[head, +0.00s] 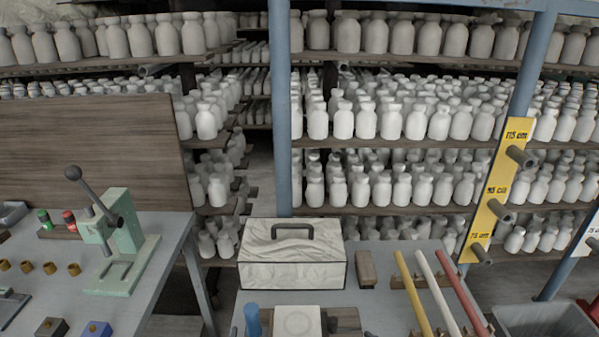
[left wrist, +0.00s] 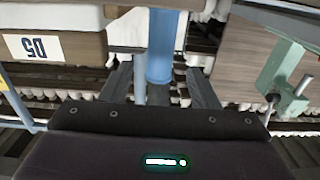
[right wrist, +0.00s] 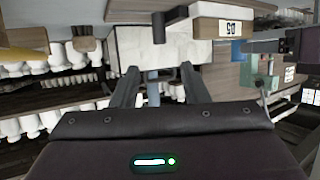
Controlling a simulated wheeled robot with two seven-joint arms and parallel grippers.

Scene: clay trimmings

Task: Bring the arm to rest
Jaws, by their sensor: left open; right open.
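My left gripper (left wrist: 158,70) shows in the left wrist view with its two dark fingers spread apart. A blue cylinder (left wrist: 160,45) appears in the gap between them; I cannot tell how far beyond the fingertips it is. My right gripper (right wrist: 160,70) shows in the right wrist view, also with its fingers apart and nothing held between them. A pale surface and a dark peg-like shape (right wrist: 158,27) lie beyond it. I make out neither gripper in the head view.
A marbled box (head: 292,268) with a dark handle stands on the middle table, near a blue cylinder (head: 252,321) and yellow, white and red rods. A green press (head: 120,245) stands on the left table. Blue posts (head: 280,130) and bottle-filled shelves stand behind. A grey bin (head: 545,320) is at right.

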